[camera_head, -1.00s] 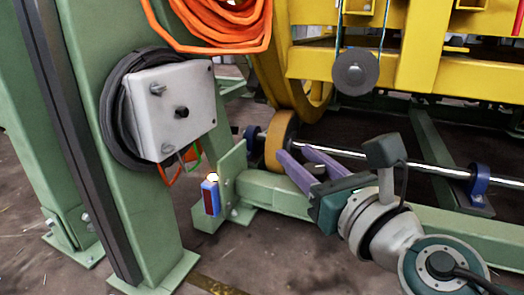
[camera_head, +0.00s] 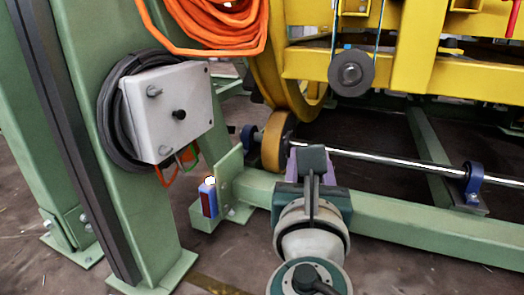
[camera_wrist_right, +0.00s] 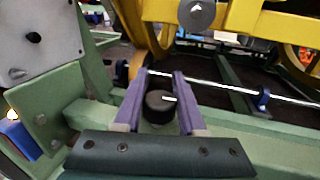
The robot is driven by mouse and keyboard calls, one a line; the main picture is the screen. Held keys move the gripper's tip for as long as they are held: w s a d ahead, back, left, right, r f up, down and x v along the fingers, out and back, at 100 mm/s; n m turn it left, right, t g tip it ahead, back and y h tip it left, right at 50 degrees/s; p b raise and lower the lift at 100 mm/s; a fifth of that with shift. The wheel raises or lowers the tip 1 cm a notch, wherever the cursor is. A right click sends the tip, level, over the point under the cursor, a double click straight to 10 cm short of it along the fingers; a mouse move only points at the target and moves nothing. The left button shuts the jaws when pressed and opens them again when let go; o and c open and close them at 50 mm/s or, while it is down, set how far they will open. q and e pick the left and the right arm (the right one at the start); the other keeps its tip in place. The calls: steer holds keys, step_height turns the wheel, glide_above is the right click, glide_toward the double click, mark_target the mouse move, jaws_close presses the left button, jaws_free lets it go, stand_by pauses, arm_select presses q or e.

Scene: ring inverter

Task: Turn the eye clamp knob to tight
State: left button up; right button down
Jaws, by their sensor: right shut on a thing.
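The eye clamp knob (camera_wrist_right: 158,108) is a dark round knob with a white pointer mark. In the right wrist view it sits between the two purple fingers of my right gripper (camera_wrist_right: 160,90), and the mark lies toward the right side. The fingers are shut on the knob. In the head view my right gripper (camera_head: 312,168) is at the green beam, and its wrist hides the knob and most of the fingers. I can read no tight label in either view. My left gripper is not in view.
The green beam (camera_head: 420,228) runs below a shiny shaft (camera_head: 390,157) and an orange roller (camera_head: 272,142). A yellow ring frame (camera_head: 400,70) stands behind. A grey box (camera_head: 170,110) with a black knob is on the green post at left.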

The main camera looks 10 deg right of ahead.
steer(key=shift+d+m+g+h, duration=0.1)
steer(key=shift+m+g+h, duration=0.2)
steer(key=shift+m+h, duration=0.3)
steer(key=c, duration=0.5)
jaws_free()
steer(key=shift+s, duration=0.1)
steer(key=p+v, duration=0.3)
steer(key=v, duration=0.7)
steer(key=shift+p, duration=0.35)
